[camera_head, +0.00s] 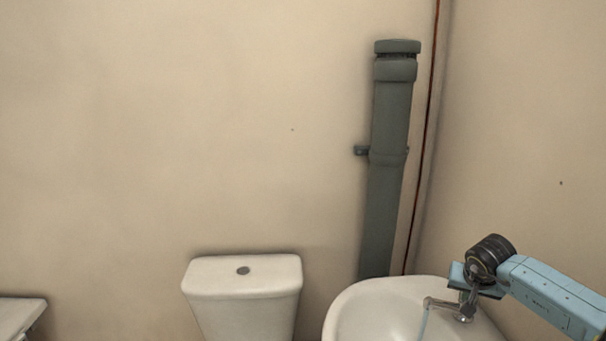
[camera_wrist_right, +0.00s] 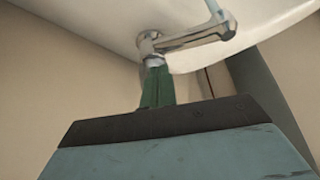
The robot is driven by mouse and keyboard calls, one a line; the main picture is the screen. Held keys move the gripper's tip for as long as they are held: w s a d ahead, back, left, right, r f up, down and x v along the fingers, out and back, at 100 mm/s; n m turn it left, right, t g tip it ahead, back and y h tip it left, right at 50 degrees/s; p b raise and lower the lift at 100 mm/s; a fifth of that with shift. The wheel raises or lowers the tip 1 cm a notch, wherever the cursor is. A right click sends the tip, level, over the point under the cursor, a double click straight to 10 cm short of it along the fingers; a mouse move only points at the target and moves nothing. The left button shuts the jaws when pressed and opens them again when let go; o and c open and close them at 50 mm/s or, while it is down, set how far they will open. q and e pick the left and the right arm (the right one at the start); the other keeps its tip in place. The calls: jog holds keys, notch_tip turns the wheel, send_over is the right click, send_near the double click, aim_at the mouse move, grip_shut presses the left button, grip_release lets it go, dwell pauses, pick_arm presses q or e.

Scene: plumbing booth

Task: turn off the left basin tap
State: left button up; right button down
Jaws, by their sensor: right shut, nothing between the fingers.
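A chrome tap (camera_head: 452,307) stands on the white basin (camera_head: 372,308) at the lower right of the head view, its spout pointing left. A thin bluish stream of water (camera_head: 423,322) falls from the spout. My right gripper (camera_head: 467,291) is over the tap, its fingers mostly hidden there. In the right wrist view, the closed green fingers (camera_wrist_right: 155,66) reach the end of the tap (camera_wrist_right: 190,40), touching or very close; I cannot tell which. They hold nothing. The stream (camera_wrist_right: 215,10) shows there too. My left gripper is out of view.
A white toilet cistern (camera_head: 243,277) stands left of the basin. A thick grey pipe (camera_head: 389,150) and a thin brown pipe (camera_head: 424,135) run up the corner behind the basin. A white edge (camera_head: 18,315) shows at far left. The wall between is bare.

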dwell(0.7)
notch_tip(320, 180, up, 6)
jog(key=p, duration=0.4)
jog(key=shift+s+a, duration=0.2)
jog(key=shift+a, duration=0.1)
